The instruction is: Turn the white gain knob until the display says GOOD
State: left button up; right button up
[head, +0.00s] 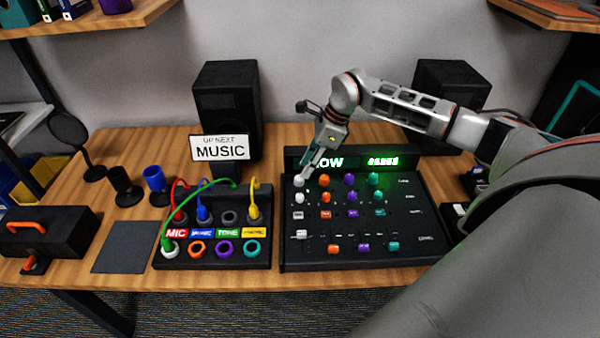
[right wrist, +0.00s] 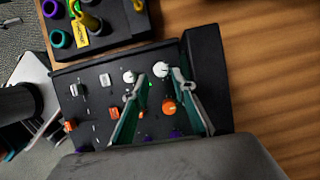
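The black mixing console (head: 415,245) stands on the desk. Its top white knob (head: 299,181) is at the upper left of the panel, with a second white knob (head: 299,198) below it. The display (head: 345,161) shows "OW" in white, its start hidden by my gripper, and small green characters at right. My right gripper (head: 307,172) points down at the top white knob. In the right wrist view, that white knob (right wrist: 161,69) lies between the two spread fingertips, with a gap visible; whether they touch it cannot be told. My left gripper is not in view.
An orange knob (head: 324,181) sits right beside the white one, with purple and green knobs further right. A cable box (head: 215,258) with plugged cables and a "MUSIC" sign (head: 220,148) stand left of the console. Speakers (head: 228,105) stand behind.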

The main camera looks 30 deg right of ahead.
aim_at(299, 178)
jog(key=x, duration=0.4)
jog(key=shift+w+r, duration=0.1)
jog(key=shift+w+a+f, duration=0.1)
jog(key=shift+a+f, duration=0.05)
jog(key=shift+f, duration=0.2)
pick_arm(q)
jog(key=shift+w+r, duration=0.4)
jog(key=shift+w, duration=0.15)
pick_arm(e)
jog(key=shift+c, duration=0.2)
grip_shut()
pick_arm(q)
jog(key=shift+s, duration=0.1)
